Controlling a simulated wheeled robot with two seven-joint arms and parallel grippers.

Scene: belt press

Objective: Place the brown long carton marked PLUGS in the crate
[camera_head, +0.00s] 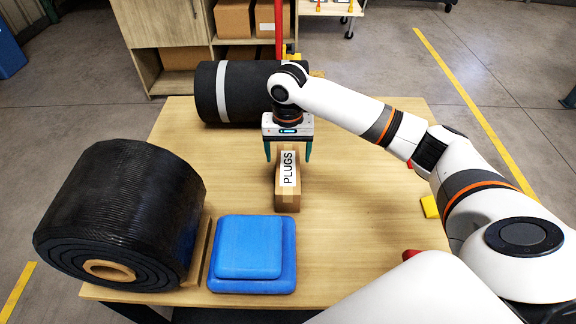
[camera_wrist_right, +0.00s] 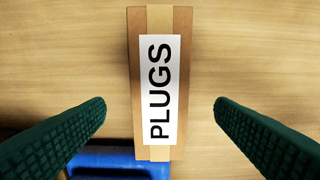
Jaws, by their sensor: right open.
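The brown long carton (camera_head: 289,199) marked PLUGS lies on the wooden table, its white label facing up. My right gripper (camera_head: 288,158) is open above it, with its green fingers on either side of the carton. In the right wrist view the carton (camera_wrist_right: 158,150) runs between the two open fingers (camera_wrist_right: 160,117), with a gap on each side. No crate that I can make out stands on the table. My left gripper is not in view.
Blue pads (camera_head: 250,248) are stacked in front of the carton. The table (camera_head: 370,220) is clear to the carton's right.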

